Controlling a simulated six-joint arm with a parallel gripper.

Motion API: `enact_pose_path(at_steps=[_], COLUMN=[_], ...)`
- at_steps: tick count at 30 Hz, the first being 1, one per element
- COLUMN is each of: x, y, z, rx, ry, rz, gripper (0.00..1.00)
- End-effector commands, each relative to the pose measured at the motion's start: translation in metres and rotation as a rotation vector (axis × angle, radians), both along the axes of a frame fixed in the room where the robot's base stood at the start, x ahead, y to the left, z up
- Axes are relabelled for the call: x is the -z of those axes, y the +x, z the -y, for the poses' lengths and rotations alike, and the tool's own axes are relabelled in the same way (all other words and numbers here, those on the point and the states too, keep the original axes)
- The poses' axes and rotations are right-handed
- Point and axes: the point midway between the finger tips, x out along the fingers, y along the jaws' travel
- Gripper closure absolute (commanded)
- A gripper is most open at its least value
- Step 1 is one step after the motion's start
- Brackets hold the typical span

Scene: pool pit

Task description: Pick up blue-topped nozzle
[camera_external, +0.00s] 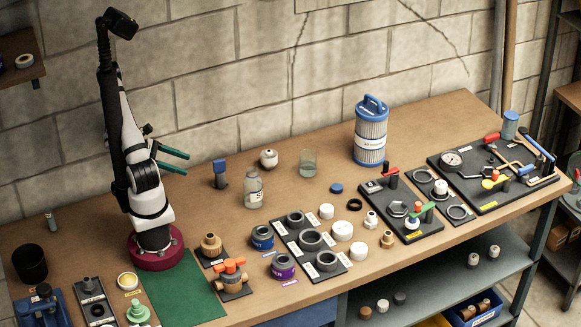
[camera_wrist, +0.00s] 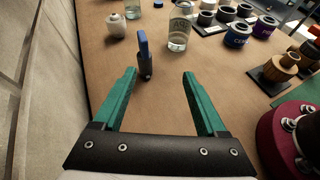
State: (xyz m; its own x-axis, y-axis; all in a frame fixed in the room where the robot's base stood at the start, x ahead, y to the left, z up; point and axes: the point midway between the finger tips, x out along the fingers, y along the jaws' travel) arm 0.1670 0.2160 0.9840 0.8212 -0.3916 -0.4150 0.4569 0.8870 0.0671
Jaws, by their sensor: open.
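The blue-topped nozzle (camera_external: 220,174) stands upright on the bench to the right of my arm, with a blue top and a dark lower body. In the wrist view the nozzle (camera_wrist: 145,57) is just beyond my gripper's tips, nearer the left finger. My gripper (camera_external: 187,163) has green fingers and points toward the nozzle from the left. In the wrist view the gripper (camera_wrist: 159,73) is open, with only bare bench between its fingers.
A glass jar (camera_external: 253,188) stands to the right of the nozzle, and a white round-bodied item (camera_external: 268,159) stands behind it. A brown fitting (camera_external: 211,245) and a green mat (camera_external: 185,297) lie nearer the front. The bench immediately around the nozzle is clear.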

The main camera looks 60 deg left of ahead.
Motion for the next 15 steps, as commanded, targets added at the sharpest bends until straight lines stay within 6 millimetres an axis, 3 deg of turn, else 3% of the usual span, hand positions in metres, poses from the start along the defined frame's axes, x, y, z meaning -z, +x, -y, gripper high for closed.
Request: enact_pose_path(at_steps=[2, 5, 15], x=[0.01, 0.016, 0.05], y=[-0.01, -0.008, 0.068], z=[-0.015, -0.02, 0.006], rx=[-0.117, -0.168, -0.161], ry=[-0.054, -0.079, -0.078], rz=[0.006, 0.01, 0.008], gripper=[0.26, 0.26, 0.26])
